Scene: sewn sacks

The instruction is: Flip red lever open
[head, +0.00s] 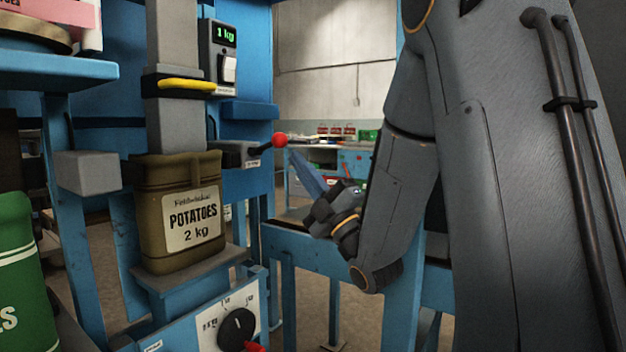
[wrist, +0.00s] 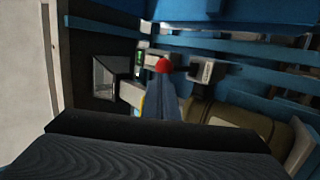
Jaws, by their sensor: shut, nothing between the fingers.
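The red lever is a dark rod with a round red knob (head: 279,140), sticking out to the right from a small grey box (head: 236,154) on the blue machine frame. The red knob also shows in the wrist view (wrist: 162,65), just beyond the fingertips. My gripper (head: 297,160) is shut and empty, its blue-grey fingers pointing up and left. Its tips are close below and right of the knob in the head view. I cannot tell whether they touch it. In the wrist view the fingers hide part of the machine behind them.
A brown potato sack (head: 180,212) stands under the grey spout (head: 178,120) on a small platform. A scale display (head: 226,34) reads 1 kg above the lever. A black dial (head: 236,329) is below. A green sack (head: 15,262) is at the left edge. A yellow handle (head: 187,85) crosses the spout.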

